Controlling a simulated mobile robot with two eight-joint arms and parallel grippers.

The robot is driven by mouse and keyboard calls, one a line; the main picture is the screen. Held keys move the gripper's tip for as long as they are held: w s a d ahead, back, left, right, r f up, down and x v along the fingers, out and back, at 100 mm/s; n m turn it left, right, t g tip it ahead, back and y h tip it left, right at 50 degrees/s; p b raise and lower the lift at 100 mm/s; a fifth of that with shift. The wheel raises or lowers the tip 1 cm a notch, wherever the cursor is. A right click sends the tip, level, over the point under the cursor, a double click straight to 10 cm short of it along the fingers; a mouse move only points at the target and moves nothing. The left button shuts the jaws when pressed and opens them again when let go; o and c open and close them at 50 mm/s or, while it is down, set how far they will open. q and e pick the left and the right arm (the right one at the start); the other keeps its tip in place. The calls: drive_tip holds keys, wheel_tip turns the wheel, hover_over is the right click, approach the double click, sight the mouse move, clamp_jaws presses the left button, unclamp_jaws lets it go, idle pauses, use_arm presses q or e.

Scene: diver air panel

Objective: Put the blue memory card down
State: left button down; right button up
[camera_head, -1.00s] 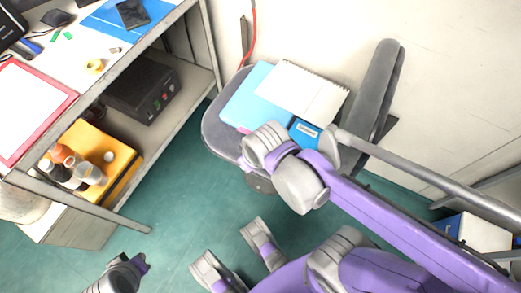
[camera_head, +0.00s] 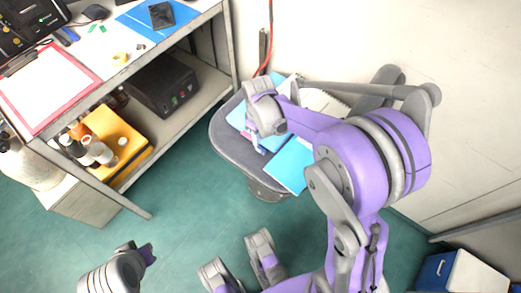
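I cannot make out the blue memory card in this view. My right arm reaches over the grey stool seat (camera_head: 226,140), and its grey wrist hides most of my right gripper (camera_head: 262,143). The gripper points down close to the seat, beside a bright blue booklet (camera_head: 289,167). Its fingertips are too small and covered to tell whether they are open or shut, or hold anything.
A bench (camera_head: 128,72) at the left carries a red-edged clipboard (camera_head: 45,92), a blue mat (camera_head: 135,22) and small items. Its shelf holds a black box (camera_head: 162,85) and a yellow tray (camera_head: 120,150) of bottles. A blue-and-white box (camera_head: 462,275) stands lower right. Green floor is open between.

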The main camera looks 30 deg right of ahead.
sight(260, 148)
wheel_tip(260, 148, down, 7)
drive_tip(key=shift+d+r+b, duration=0.15)
drive_tip(key=shift+b, duration=0.7)
clamp_jaws()
drive_tip(key=shift+r, duration=0.1)
